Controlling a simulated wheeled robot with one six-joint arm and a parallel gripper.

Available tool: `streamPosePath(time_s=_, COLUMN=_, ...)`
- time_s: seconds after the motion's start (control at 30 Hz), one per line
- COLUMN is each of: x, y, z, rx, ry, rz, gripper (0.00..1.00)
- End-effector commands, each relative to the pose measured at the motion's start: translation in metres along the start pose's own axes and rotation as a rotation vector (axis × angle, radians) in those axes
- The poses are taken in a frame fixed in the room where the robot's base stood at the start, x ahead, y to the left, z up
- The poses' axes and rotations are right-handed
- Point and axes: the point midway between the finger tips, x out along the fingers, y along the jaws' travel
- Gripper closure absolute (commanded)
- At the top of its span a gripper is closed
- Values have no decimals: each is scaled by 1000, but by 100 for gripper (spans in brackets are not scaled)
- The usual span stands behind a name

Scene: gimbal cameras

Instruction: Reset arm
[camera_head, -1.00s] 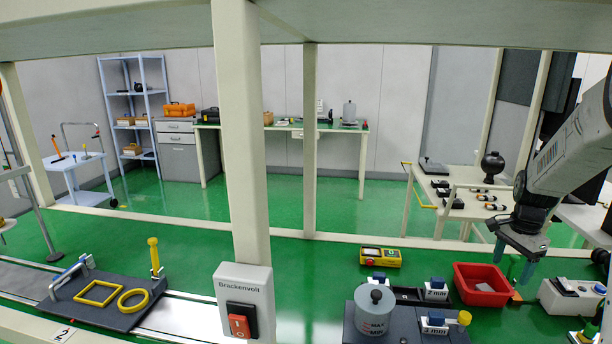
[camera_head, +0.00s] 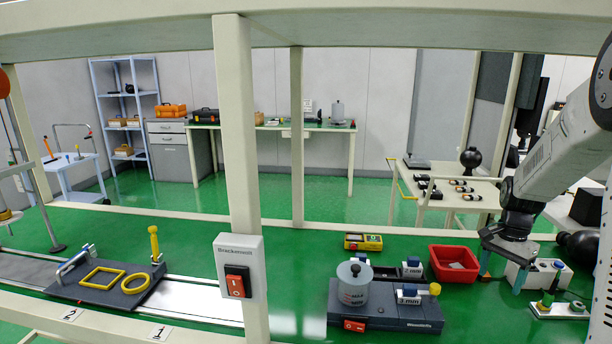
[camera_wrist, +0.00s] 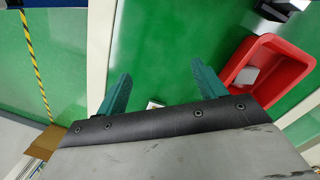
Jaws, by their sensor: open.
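My gripper (camera_head: 501,277) hangs from my arm at the right of the head view, pointing down, with nothing between its fingers. Its two teal fingers are well apart in the wrist view (camera_wrist: 160,92). It is just right of a red bin (camera_head: 454,264) and close to a white box-shaped device (camera_head: 538,275). The red bin also shows at the right of the wrist view (camera_wrist: 302,73), with a small grey piece inside. Whether the fingers touch anything is hard to tell.
A dark station (camera_head: 385,317) with a grey canister (camera_head: 355,285) stands left of the gripper. A yellow device (camera_head: 363,242) lies behind it. A cream post (camera_head: 236,150) with a switch box (camera_head: 238,275) crosses the view. Green surface is free at centre.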

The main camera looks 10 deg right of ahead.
Motion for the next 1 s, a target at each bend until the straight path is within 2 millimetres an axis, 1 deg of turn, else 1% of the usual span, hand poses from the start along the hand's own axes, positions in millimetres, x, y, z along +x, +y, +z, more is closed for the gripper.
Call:
streamPosePath(time_s=0.03, x=-4, y=6, z=11, rx=-42, ry=-10, rz=9, gripper=30)
streamPosePath(time_s=0.17, x=-16, y=17, z=38, rx=-150, ry=-30, rz=25, gripper=30)
streamPosePath(time_s=0.37, x=-39, y=32, z=87, rx=-324, ry=-44, rz=39, gripper=30)
streamPosePath(time_s=0.47, x=-54, y=43, z=119, rx=-433, ry=-45, rz=43, gripper=30)
streamPosePath(time_s=0.57, x=-71, y=57, z=160, rx=-566, ry=-40, rz=46, gripper=30)
streamPosePath(time_s=0.6, x=-77, y=64, z=177, rx=-623, ry=-36, rz=46, gripper=30)
streamPosePath(time_s=0.67, x=-86, y=75, z=202, rx=-706, ry=-27, rz=44, gripper=30)
streamPosePath(time_s=0.7, x=-90, y=83, z=218, rx=-758, ry=-21, rz=44, gripper=30)
streamPosePath(time_s=0.8, x=-99, y=103, z=255, rx=-883, ry=1, rz=39, gripper=30)
streamPosePath(time_s=0.9, x=-104, y=123, z=287, rx=-995, ry=31, rz=29, gripper=30)
streamPosePath(time_s=1.0, x=-106, y=142, z=314, rx=-1088, ry=71, rz=12, gripper=30)
